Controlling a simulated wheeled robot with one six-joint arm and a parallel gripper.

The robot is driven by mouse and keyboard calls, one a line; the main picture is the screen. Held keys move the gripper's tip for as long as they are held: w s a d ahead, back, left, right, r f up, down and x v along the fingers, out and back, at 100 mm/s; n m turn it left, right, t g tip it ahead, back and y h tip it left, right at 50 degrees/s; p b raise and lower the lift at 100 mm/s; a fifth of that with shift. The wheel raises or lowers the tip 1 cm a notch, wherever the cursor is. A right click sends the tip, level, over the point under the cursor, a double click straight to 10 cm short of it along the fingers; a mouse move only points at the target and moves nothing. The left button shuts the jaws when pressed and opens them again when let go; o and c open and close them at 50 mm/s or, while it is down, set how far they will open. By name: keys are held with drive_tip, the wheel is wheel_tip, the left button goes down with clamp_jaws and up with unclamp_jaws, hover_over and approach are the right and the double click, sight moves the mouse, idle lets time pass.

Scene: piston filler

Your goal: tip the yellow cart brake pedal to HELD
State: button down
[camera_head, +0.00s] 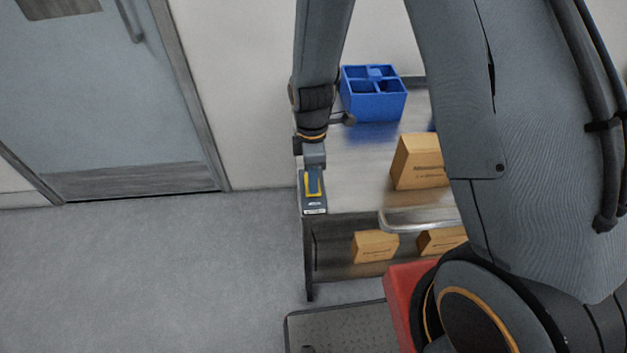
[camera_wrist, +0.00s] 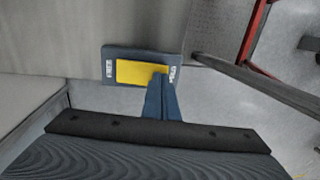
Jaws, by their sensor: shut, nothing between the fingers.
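The yellow brake pedal (camera_head: 314,184) sits in a dark housing (camera_head: 314,208) at the front left corner of the cart's top. In the wrist view the yellow pedal (camera_wrist: 138,73) lies in the housing (camera_wrist: 112,53), with a small white label at each end, too blurred to read surely. My gripper (camera_head: 314,166) is shut and empty, pointing down at the pedal. In the wrist view its fingertips (camera_wrist: 160,80) cover part of the pedal's right end, near the right label. I cannot tell whether they touch it. The pedal's tilt is not clear.
The cart top (camera_head: 350,180) holds a blue divided bin (camera_head: 374,104) and a cardboard box (camera_head: 416,163). More boxes (camera_head: 375,246) stand on its lower shelf. A metal handle (camera_head: 420,219) crosses the cart's front. A door (camera_head: 110,95) and open floor (camera_head: 170,270) are at left.

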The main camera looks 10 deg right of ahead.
drive_tip(key=shift+s+f, duration=0.15)
drive_tip(key=shift+f, duration=0.2)
drive_tip(key=shift+r, duration=0.1)
drive_tip(key=shift+w+r, duration=0.35)
drive_tip(key=shift+w, duration=0.4)
drive_tip(key=shift+r+p, duration=0.45)
drive_tip(key=shift+r, duration=0.15)
wheel_tip(320, 180, up, 13)
drive_tip(key=s, duration=0.1)
drive_tip(key=shift+s+f, duration=0.15)
drive_tip(key=shift+s, duration=0.25)
